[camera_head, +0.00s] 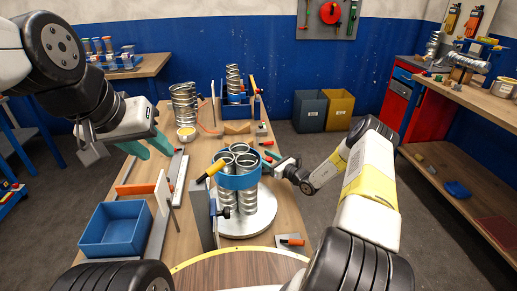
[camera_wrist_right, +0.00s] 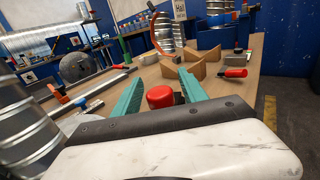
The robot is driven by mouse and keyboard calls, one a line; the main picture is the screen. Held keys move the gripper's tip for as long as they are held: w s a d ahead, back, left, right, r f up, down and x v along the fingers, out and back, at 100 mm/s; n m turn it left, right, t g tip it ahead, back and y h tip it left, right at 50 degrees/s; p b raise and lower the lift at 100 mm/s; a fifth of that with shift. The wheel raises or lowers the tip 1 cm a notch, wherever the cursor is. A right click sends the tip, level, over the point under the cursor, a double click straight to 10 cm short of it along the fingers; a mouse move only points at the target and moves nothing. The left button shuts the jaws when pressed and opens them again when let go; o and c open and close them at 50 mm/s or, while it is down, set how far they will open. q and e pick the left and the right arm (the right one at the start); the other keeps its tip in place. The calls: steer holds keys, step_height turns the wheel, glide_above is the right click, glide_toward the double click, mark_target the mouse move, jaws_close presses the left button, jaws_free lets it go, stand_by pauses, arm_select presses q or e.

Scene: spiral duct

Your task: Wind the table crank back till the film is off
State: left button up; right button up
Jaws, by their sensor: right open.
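A bundle of upright spiral ducts (camera_head: 245,200) stands on a round steel turntable (camera_head: 262,222), with a blue film band (camera_head: 238,182) around its upper part. My right gripper (camera_head: 276,164) is just right of the bundle, its fingers mostly hidden in the head view. In the right wrist view its teal fingers (camera_wrist_right: 160,95) are apart, with a red knob (camera_wrist_right: 160,97) between them. The knob looks like the crank's grip; the crank arm is hidden, and I cannot tell whether the fingers touch the knob. My left gripper (camera_head: 148,147) is open and empty above the table's left side.
A blue tray (camera_head: 115,230) sits at the table's left front. Wooden blocks (camera_head: 237,128) and more ducts (camera_head: 184,103) stand behind the bundle. A yellow-handled tool (camera_head: 211,170) is close to the bundle's left. Two bins (camera_head: 324,110) stand on the floor behind.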

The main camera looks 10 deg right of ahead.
steer(key=shift+w+a, duration=0.15)
steer(key=shift+c, duration=0.4)
jaws_close()
stand_by(1.0)
